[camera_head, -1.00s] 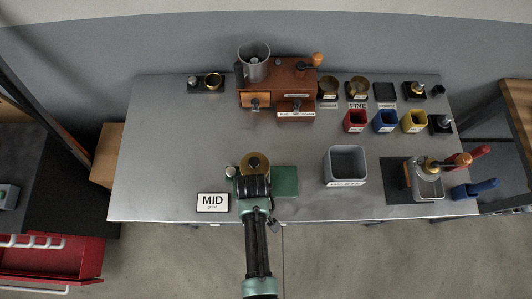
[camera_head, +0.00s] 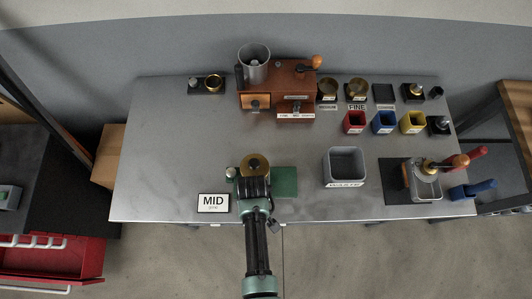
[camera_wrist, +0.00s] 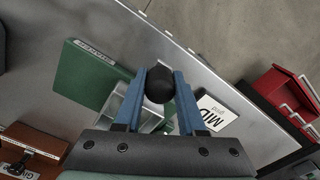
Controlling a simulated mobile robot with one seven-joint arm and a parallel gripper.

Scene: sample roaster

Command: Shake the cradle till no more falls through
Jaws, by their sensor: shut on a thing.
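My gripper (camera_wrist: 159,92) is shut on a black knob (camera_wrist: 159,84), which sits between its blue fingers in the wrist view. I take this knob to be the cradle's handle. In the head view my gripper (camera_head: 254,188) is at the front middle of the table, just in front of a round brass piece (camera_head: 255,164) that appears to sit on the cradle. A pale grey frame (camera_wrist: 122,105) shows beneath the fingers in the wrist view. My gripper and arm hide most of the cradle. Whether anything is falling through cannot be seen.
A grey waste bin (camera_head: 345,184) is farther right. A brown wooden machine (camera_head: 290,89) and red, blue and yellow cups (camera_head: 383,130) stand behind.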

